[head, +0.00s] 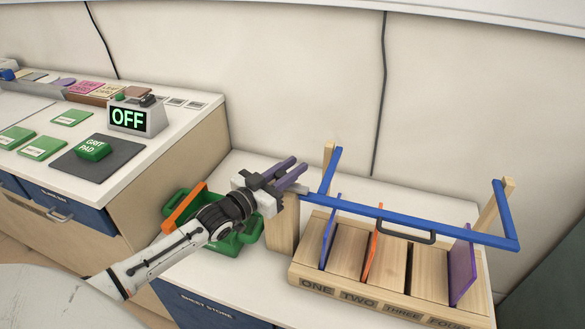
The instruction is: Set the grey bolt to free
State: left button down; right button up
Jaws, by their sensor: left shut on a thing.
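The wooden rack (338,291) on the right worktop has slots marked ONE, TWO, THREE and FOUR. A blue bar (350,206) with a dark handle (405,232) runs across above it. A wooden post (283,228) stands at the rack's left end. My left gripper (288,177) is at the top of this post, by the bar's left end, with its two purple-grey fingers close together. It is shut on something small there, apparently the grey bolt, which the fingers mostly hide. I cannot read the bolt's setting. My right gripper is out of view.
Blue (329,235), orange (373,240) and purple (463,266) sheets stand in the rack. A green holder (177,207) with an orange piece is behind my left forearm. The left counter carries an OFF display (128,119) and a green grit pad (93,149).

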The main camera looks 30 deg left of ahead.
pick_arm(q)
jog(key=a, duration=0.3)
jog(key=shift+s+a, duration=0.1)
jog(key=shift+s, duration=0.3)
jog(key=c, duration=1.5)
grip_release()
jog(key=shift+c, duration=0.2)
jog(key=s+a, duration=0.1)
jog(key=s, duration=0.9)
jog(key=shift+a, duration=0.25)
jog(key=shift+s, duration=0.1)
